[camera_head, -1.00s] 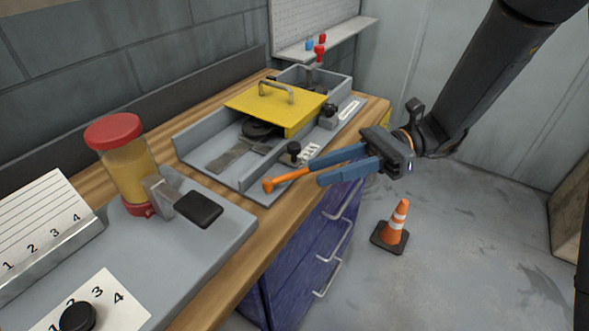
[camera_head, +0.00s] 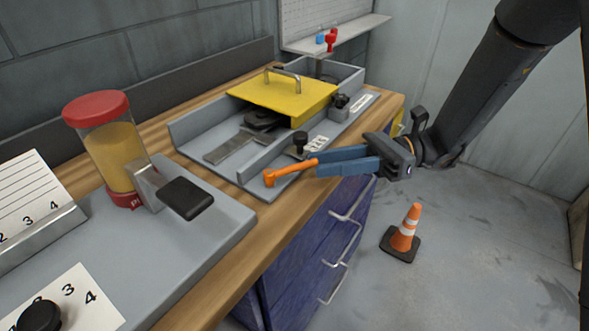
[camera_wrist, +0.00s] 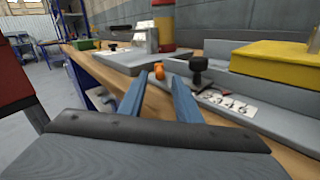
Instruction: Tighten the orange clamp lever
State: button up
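The orange clamp lever (camera_head: 290,171) sits at the front corner of the grey runout fixture (camera_head: 262,192) in the head view. Its free end points right, toward my gripper (camera_head: 318,162). The blue fingers are apart, with the lever's end at or just beyond their tips. In the wrist view the orange lever (camera_wrist: 158,73) shows nearly end-on in the gap between the fingertips (camera_wrist: 159,80). Clear space shows on both sides of it, and I see no contact. How far the lever reaches between the fingers is hard to tell.
A black knob (camera_head: 300,141) stands close behind the lever. A yellow cover (camera_head: 283,95) with a handle lies on the fixture. A red-capped jar (camera_head: 112,150) stands to the left. Blue drawers (camera_head: 315,250) are below the bench; a traffic cone (camera_head: 405,235) stands on the floor.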

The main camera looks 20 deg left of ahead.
aim_at(275, 172)
jog(key=p+x, duration=0.1)
jog(key=x, duration=0.6)
jog(key=shift+c, duration=0.5)
grip_shut()
